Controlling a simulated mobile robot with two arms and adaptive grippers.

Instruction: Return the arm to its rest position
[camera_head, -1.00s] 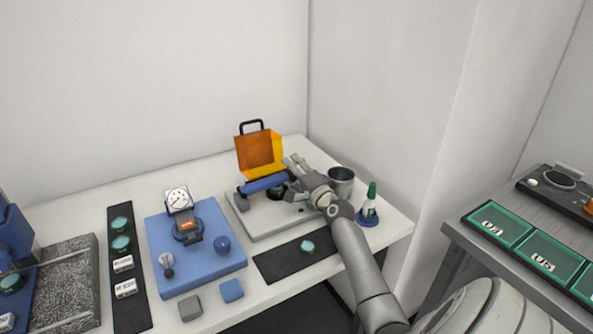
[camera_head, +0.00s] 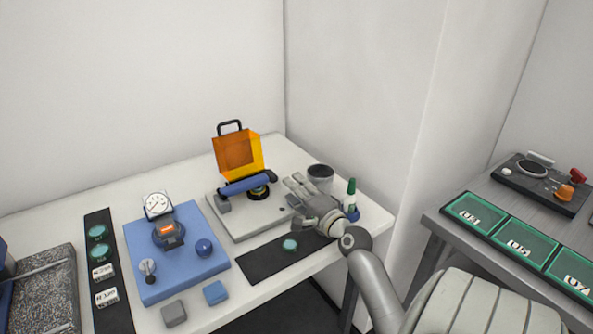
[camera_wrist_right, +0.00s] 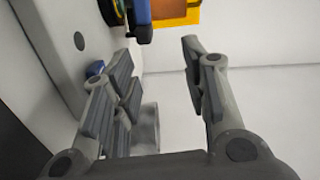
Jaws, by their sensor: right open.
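My right arm (camera_head: 373,283) reaches in from the lower right over the table's right side. Its right gripper (camera_head: 298,188) is open and empty, above the right end of the light grey base plate (camera_head: 246,228). In the right wrist view the fingers of the right gripper (camera_wrist_right: 160,90) are spread wide with nothing between them. On the plate stand an orange shield with a black handle (camera_head: 237,154), a blue bar (camera_head: 245,185) and a dark round part (camera_head: 258,192). My left gripper is not seen.
A metal cup (camera_head: 320,176) and a green-capped bottle (camera_head: 351,192) stand close beside the right gripper. A black mat (camera_head: 266,262) with a green disc (camera_head: 290,244) lies in front. A blue plate (camera_head: 150,284) carries a dial gauge. A side table (camera_head: 450,227) holds green-lidded trays.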

